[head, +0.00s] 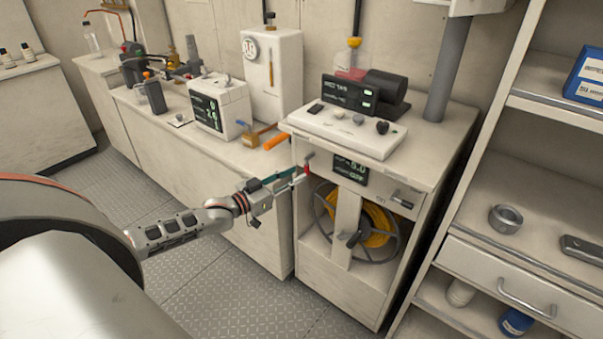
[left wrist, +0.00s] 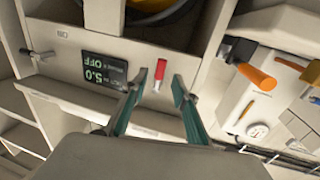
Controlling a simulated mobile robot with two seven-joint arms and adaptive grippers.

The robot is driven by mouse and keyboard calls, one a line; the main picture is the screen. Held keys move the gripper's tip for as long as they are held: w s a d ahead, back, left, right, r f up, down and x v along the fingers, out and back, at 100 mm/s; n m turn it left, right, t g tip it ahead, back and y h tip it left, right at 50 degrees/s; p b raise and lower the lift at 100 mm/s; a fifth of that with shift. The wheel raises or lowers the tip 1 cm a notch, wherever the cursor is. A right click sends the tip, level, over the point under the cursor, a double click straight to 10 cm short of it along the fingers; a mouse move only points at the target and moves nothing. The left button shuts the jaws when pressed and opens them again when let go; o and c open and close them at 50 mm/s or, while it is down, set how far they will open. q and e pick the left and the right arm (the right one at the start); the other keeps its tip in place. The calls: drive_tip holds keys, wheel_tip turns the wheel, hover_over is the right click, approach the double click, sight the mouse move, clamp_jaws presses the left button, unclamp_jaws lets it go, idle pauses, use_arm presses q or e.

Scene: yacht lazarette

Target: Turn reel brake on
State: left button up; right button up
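The reel cabinet holds a yellow hose reel (head: 372,228) behind its open front. On its upper front panel is a small dark display (head: 350,170); in the left wrist view the display (left wrist: 104,70) appears upside down and reads 5.0 and OFF. A small red-handled lever (head: 307,165) sits left of the display; it also shows in the left wrist view (left wrist: 160,70). A black-tipped lever (head: 402,197) is at the panel's right. My left gripper (head: 292,179) is open, its teal fingers (left wrist: 158,88) apart and empty, with the red lever between and just beyond the tips. My right gripper is out of view.
An orange handle (head: 276,142) and a padlock-like brass item (head: 250,139) lie on the counter left of the cabinet. A white control box (head: 345,131) stands on the cabinet top. Shelves (head: 520,185) stand to the right. The floor (head: 215,270) in front is clear.

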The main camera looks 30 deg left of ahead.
use_arm(q)
drive_tip(key=x, duration=0.3)
drive_tip(key=shift+w, duration=0.15)
drive_tip(key=shift+c, duration=0.3)
clamp_jaws()
